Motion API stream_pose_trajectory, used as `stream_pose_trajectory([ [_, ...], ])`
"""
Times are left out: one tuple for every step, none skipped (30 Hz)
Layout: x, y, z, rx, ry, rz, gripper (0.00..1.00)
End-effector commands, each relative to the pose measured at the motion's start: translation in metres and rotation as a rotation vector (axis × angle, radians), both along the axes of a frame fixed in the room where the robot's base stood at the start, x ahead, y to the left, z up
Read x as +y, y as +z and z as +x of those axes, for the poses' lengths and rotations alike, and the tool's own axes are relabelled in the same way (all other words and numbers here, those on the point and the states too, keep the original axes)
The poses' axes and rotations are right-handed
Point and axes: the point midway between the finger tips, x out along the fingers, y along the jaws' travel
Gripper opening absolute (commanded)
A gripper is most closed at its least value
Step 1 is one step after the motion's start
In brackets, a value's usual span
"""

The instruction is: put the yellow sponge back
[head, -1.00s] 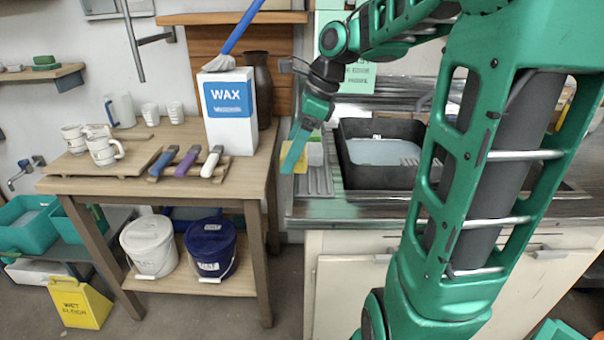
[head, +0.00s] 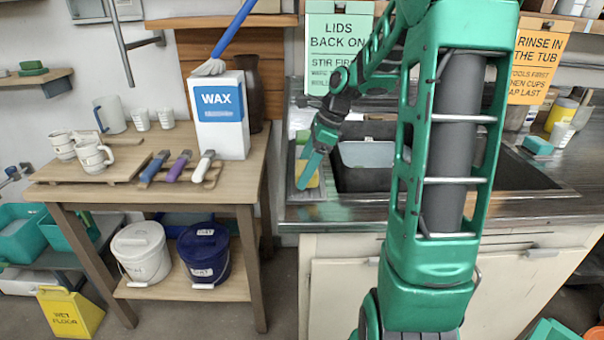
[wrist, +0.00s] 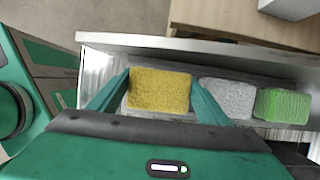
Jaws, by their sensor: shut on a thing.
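The yellow sponge (wrist: 158,90) is between the two green fingers of my gripper (wrist: 157,97), which is shut on it. In the head view my gripper (head: 308,172) points down at the left side of the sink, and a yellow edge of the sponge (head: 314,181) shows beside the fingers. In the wrist view the sponge lies in line with a grey sponge (wrist: 228,97) and a green sponge (wrist: 283,104), over a grey metal tray (wrist: 97,72). A narrow gap separates it from the grey sponge, with one finger there. I cannot tell whether its underside touches the tray.
The dark sink basin (head: 365,178) is right of my gripper. A wooden table (head: 250,175) with a WAX box (head: 219,115) stands to the left. A teal sponge (head: 538,145) and a yellow-labelled jar (head: 561,113) are on the right counter.

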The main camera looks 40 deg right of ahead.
Motion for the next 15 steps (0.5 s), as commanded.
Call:
stream_pose_trajectory([
  [0.0008,-0.0074,-0.0004,0.003,0.000,0.003,0.50],
  [0.0007,-0.0101,-0.0002,0.001,0.000,0.002,0.50],
  [0.0003,-0.0124,-0.0001,0.001,0.000,0.001,0.50],
  [0.0002,-0.0131,-0.0002,0.001,0.000,0.001,0.50],
  [0.0002,-0.0133,-0.0001,0.000,0.000,0.000,0.50],
  [0.0001,-0.0130,-0.0001,0.000,0.001,0.000,0.50],
  [0.0001,-0.0129,-0.0001,0.000,0.001,0.000,0.50],
  [0.0001,-0.0129,0.0000,0.000,0.001,0.000,0.50],
  [0.0001,-0.0128,0.0000,0.000,0.000,0.000,0.50],
  [0.0001,-0.0129,-0.0002,0.000,0.000,0.000,0.50],
  [0.0001,-0.0132,-0.0001,0.000,0.000,0.000,0.50],
  [0.0002,-0.0141,-0.0002,0.001,0.000,0.001,0.50],
  [0.0002,-0.0148,-0.0002,0.001,0.000,0.001,0.50],
  [0.0001,-0.0149,-0.0003,0.000,0.000,0.000,0.76],
  [0.0001,-0.0147,-0.0002,0.000,0.000,0.000,0.85],
])
